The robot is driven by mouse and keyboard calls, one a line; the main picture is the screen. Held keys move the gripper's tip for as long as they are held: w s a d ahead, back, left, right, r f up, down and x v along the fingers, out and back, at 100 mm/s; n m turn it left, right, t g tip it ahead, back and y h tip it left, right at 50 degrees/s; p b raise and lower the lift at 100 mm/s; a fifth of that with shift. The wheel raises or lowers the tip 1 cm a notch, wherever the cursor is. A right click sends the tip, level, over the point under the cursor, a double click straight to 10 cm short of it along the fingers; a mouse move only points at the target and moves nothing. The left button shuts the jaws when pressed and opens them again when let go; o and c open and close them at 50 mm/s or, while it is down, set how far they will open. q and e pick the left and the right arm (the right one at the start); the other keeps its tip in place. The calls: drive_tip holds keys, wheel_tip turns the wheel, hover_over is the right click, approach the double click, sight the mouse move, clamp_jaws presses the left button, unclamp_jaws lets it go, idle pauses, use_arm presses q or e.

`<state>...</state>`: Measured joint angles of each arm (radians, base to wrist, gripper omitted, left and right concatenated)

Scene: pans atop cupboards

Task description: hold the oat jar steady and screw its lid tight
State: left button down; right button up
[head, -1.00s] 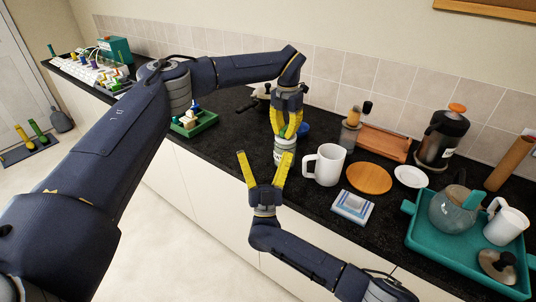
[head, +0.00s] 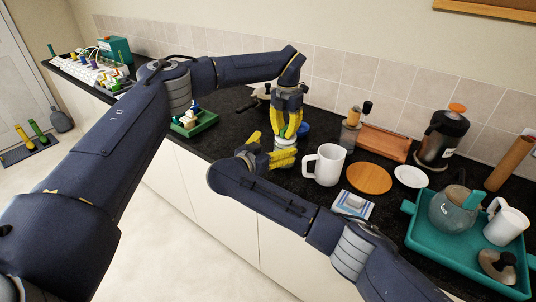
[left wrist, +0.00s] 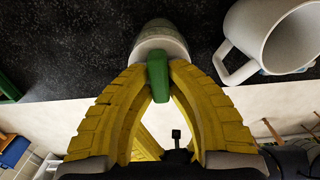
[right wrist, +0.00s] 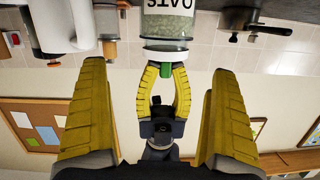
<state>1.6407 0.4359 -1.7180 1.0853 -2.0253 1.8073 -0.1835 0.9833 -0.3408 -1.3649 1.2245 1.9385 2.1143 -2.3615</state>
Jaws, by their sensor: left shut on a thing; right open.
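The oat jar (right wrist: 168,24) shows upside down in the right wrist view, clear with pale oats and an "OATS" label. Its pale lid (right wrist: 164,54) sits at its mouth; how far it is turned I cannot tell. My left gripper (head: 287,136) points down from above, shut on the lid's green knob (left wrist: 158,78). My right gripper (head: 269,150) is open at the jar's front side. In the right wrist view the jar stands between the lines of its spread fingers, not clasped. In the head view the right gripper hides most of the jar.
A white mug (head: 324,164) stands close to the right of the jar. A wooden disc (head: 369,178), a white dish (head: 411,177) and a blue-and-white box (head: 353,204) lie further right. A teal tray (head: 420,236) holds a teapot and mug. A green tray (head: 205,124) stands left.

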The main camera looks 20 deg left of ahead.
sight(285, 147)
drive_tip(key=w+f, duration=0.2)
drive_tip(key=w, duration=0.1)
drive_tip(key=w+f+g, duration=0.1)
drive_tip(key=w+f, duration=0.1)
drive_tip(key=w, duration=0.1)
drive_tip(key=w+d+f+g, duration=0.1)
drive_tip(key=w+f, duration=0.1)
drive_tip(key=w, duration=0.1)
drive_tip(key=shift+d+f+n+y, duration=0.1)
drive_tip(key=shift+f+n+y, duration=0.2)
drive_tip(key=shift+f+n, duration=0.1)
idle(0.4)
drive_tip(key=c, duration=1.7)
drive_tip(key=o, duration=1.5)
drive_tip(key=shift+c, duration=0.2)
